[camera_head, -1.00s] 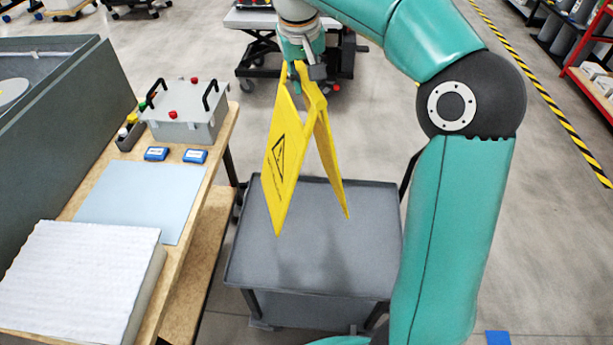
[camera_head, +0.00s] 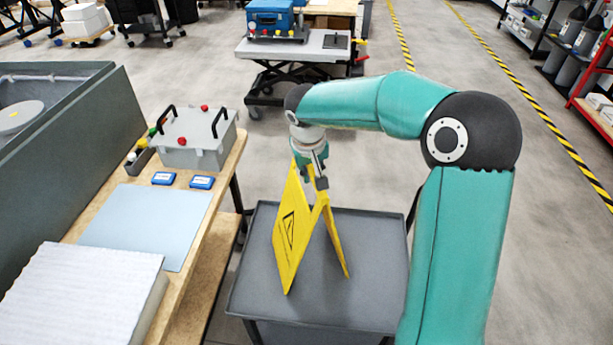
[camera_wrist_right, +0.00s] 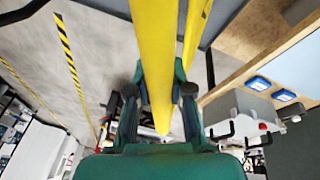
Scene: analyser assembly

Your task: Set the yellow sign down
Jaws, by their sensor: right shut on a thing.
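The yellow sign (camera_head: 290,235) is an A-frame with a black warning triangle on its left panel. It hangs upright with its two panels spread, over the grey cart top (camera_head: 374,262). I cannot tell for sure whether its lower edges touch the cart. My right gripper (camera_head: 312,184) is shut on the top of the sign. In the right wrist view the sign (camera_wrist_right: 154,60) runs between the fingers of my right gripper (camera_wrist_right: 160,95). My left gripper is not in view.
Left of the cart is a wooden bench (camera_head: 188,262) with a grey box with handles (camera_head: 198,140), two blue items (camera_head: 202,182), a pale blue mat (camera_head: 145,225) and a white foam block (camera_head: 80,295). A lift table (camera_head: 300,48) stands behind. The cart's right side is clear.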

